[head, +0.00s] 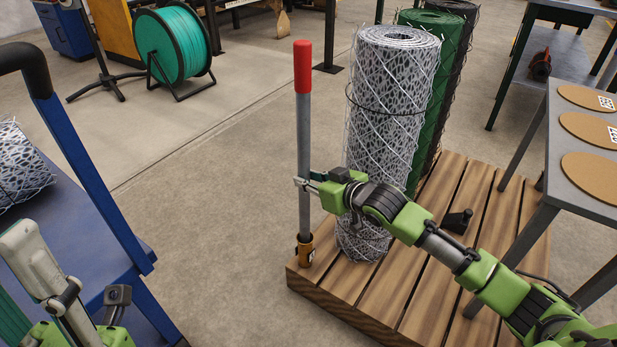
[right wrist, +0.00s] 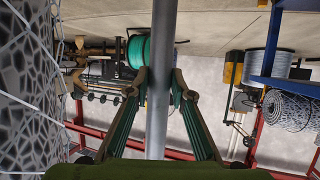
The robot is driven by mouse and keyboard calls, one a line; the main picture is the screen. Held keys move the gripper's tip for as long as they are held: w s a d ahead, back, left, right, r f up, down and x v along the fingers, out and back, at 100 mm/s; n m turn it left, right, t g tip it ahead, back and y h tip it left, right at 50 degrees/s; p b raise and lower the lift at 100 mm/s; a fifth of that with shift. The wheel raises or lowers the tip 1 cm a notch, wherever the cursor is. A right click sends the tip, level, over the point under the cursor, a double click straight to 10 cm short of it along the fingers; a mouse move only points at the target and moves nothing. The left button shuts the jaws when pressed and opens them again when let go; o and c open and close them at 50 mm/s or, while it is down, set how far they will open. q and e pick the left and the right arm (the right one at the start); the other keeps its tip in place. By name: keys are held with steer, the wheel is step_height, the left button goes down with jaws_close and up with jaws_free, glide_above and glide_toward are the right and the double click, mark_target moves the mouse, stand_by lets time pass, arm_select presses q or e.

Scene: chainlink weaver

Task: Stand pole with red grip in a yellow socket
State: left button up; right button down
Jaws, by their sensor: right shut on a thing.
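The pole (head: 304,130) is a grey shaft with a red grip (head: 302,66) on its top end. It stands upright at the near left corner of the wooden pallet. Its dark lower end meets the yellow-orange socket (head: 306,256) there and appears to be inside it. My right gripper (head: 303,184) is shut on the shaft, around mid-height. In the right wrist view the shaft (right wrist: 160,70) runs between the two fingers (right wrist: 161,95). Parts of my left arm show at the lower left of the head view, but its fingers cannot be seen.
A grey mesh roll (head: 392,110) stands on the pallet (head: 400,315) just right of the pole, with a green roll (head: 440,100) behind. A small black fitting (head: 457,221) is on the pallet. A blue cart (head: 100,235) is at left. Floor between is clear.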

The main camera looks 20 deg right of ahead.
steer(key=shift+r, duration=0.2)
steer(key=c, duration=1.7)
jaws_free()
steer(key=shift+f, duration=0.1)
steer(key=v, duration=1.2)
steer(key=shift+a, duration=0.1)
